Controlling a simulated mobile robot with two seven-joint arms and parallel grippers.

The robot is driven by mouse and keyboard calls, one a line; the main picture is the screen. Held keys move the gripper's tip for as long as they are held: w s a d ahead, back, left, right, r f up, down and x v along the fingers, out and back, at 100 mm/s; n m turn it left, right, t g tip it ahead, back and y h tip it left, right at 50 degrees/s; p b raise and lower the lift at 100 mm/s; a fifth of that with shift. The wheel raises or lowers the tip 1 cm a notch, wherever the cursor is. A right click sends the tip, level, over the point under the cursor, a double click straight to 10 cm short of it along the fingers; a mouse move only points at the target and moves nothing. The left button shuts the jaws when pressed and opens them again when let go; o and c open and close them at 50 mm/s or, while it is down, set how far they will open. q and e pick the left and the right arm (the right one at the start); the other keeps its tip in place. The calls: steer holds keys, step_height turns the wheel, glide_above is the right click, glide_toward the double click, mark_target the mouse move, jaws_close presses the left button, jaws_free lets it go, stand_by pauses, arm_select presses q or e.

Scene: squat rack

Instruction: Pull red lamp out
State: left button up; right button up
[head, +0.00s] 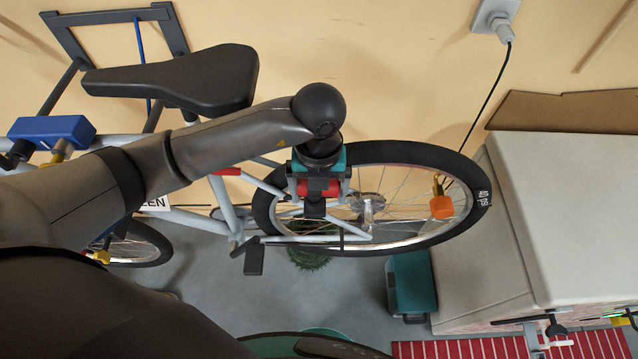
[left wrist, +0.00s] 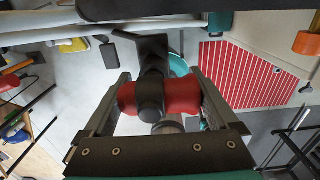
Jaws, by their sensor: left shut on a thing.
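The red lamp (head: 304,188) is at the back of the bicycle, beside the rear wheel in the head view. In the left wrist view it is a red cylinder (left wrist: 182,95) with a black band and bracket (left wrist: 152,62) at its middle. My left gripper (head: 318,190) comes down from above and is shut on the lamp, one finger on each end, as the left wrist view (left wrist: 160,93) shows. Whether the bracket still touches the bicycle is hidden. My right gripper is not in view.
The bicycle's black saddle (head: 180,80) and spoked wheel (head: 415,240) are close to my arm. A teal box (head: 410,283) stands on the floor beside a large pale box (head: 480,235).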

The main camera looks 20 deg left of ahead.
arm_select(q)
jaws_close()
steer(key=shift+r+p, duration=0.65)
steer(key=shift+r, duration=0.1)
steer(key=shift+r+p, duration=3.55)
steer(key=shift+r, duration=0.8)
